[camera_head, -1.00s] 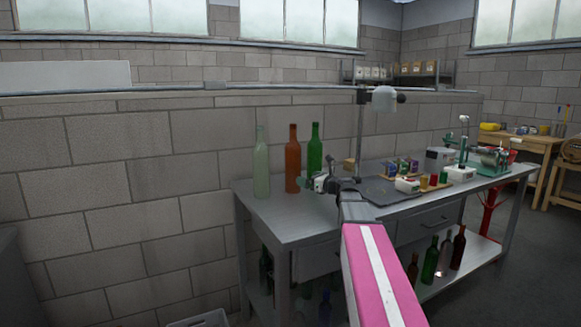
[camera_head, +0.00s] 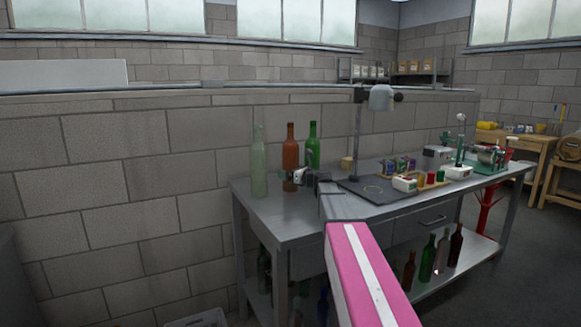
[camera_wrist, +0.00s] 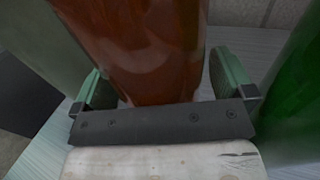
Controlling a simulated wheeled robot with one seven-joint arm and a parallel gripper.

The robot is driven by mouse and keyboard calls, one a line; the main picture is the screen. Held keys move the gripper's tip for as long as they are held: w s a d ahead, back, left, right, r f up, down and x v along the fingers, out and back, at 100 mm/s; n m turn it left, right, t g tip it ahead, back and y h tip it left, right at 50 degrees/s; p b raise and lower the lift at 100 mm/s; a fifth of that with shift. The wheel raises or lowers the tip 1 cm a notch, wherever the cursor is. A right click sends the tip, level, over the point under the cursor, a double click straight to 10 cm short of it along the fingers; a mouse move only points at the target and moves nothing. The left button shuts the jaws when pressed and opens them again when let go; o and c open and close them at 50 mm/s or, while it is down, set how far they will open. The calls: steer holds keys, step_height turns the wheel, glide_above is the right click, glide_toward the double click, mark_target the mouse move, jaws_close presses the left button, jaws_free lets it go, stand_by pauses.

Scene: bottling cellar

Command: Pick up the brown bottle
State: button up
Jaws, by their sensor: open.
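The brown bottle (camera_head: 290,147) stands upright on the metal workbench (camera_head: 283,219), between a pale clear-green bottle (camera_head: 259,165) on its left and a green bottle (camera_head: 313,148) on its right. My gripper (camera_head: 290,180) is at the lower part of the brown bottle. In the wrist view the brown bottle (camera_wrist: 152,50) stands between the two green-padded fingers of my gripper (camera_wrist: 160,78), which are spread on either side of it. A gap shows at the right finger; the left finger is close to the glass. The bottle's base is hidden by the gripper.
The pale bottle (camera_wrist: 45,35) is close outside the left finger, and the green bottle (camera_wrist: 298,90) outside the right one. A lamp stand (camera_head: 357,140) rises to the right on a dark mat (camera_head: 372,192). More bottles (camera_head: 443,250) stand on the lower shelf.

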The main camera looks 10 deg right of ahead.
steer(key=shift+c, duration=0.3)
steer(key=c, duration=1)
steer(key=shift+c, duration=0.8)
steer(key=shift+r, duration=0.15)
